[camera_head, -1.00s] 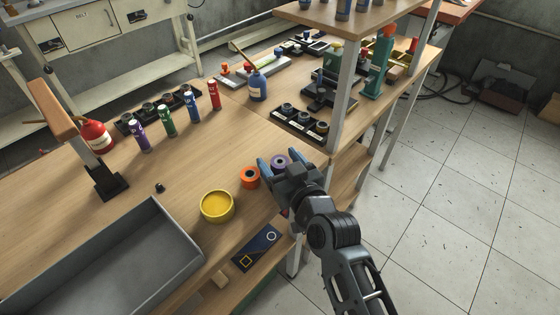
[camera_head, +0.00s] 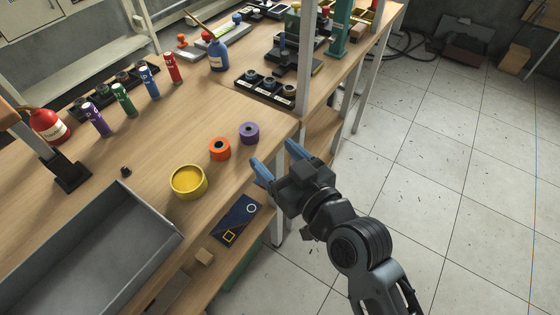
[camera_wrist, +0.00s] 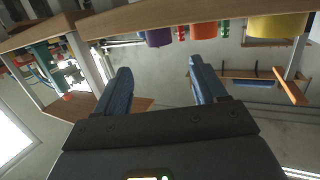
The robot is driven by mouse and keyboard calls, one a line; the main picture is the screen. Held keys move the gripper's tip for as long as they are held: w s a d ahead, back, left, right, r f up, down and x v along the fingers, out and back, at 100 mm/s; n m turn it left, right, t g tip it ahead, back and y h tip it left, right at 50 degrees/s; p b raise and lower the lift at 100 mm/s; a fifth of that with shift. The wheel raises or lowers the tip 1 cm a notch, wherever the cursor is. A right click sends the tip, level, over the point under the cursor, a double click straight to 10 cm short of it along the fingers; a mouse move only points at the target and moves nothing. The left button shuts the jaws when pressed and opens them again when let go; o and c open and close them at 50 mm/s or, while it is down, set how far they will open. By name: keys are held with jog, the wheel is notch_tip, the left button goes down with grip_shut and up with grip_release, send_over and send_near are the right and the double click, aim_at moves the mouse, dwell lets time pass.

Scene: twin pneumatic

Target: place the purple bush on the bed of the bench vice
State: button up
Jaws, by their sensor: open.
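The purple bush (camera_head: 249,138) stands upright on the wooden bench near its front right edge, right of an orange bush (camera_head: 219,149). It also shows in the wrist view (camera_wrist: 159,38), beyond the fingertips. My gripper (camera_head: 276,157) is open and empty, just off the bench edge, to the lower right of the purple bush and apart from it. Its two blue fingers spread wide in the wrist view (camera_wrist: 160,68). I cannot tell which is the bench vice.
A yellow round container (camera_head: 188,183) stands left of the orange bush. A grey tray (camera_head: 95,260) lies at lower left. A metal shelf post (camera_head: 305,60) rises beside a black holder (camera_head: 264,89). Several coloured cylinders and a blue bottle (camera_head: 218,55) stand farther back. Floor at right is open.

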jog(key=shift+s+d+r, duration=0.1)
jog(key=shift+s+d, duration=0.1)
jog(key=shift+s, duration=0.15)
jog(key=s+d+f+m+h, duration=0.2)
jog(key=s+d, duration=0.4)
jog(key=s, duration=0.2)
jog(key=s+d+f+m+h, duration=0.25)
jog(key=s+d, duration=0.35)
jog(key=s, duration=0.3)
jog(key=s+d+r+h, duration=0.1)
jog(key=s+d+r, duration=0.2)
jog(key=s, duration=0.5)
jog(key=s+d+r+m+h, duration=0.1)
jog(key=s+d+r, duration=0.3)
jog(key=s, duration=0.5)
jog(key=shift+s+r+t+h, duration=0.3)
jog(key=shift+r+t+h, duration=0.1)
jog(key=shift+r+h, duration=0.35)
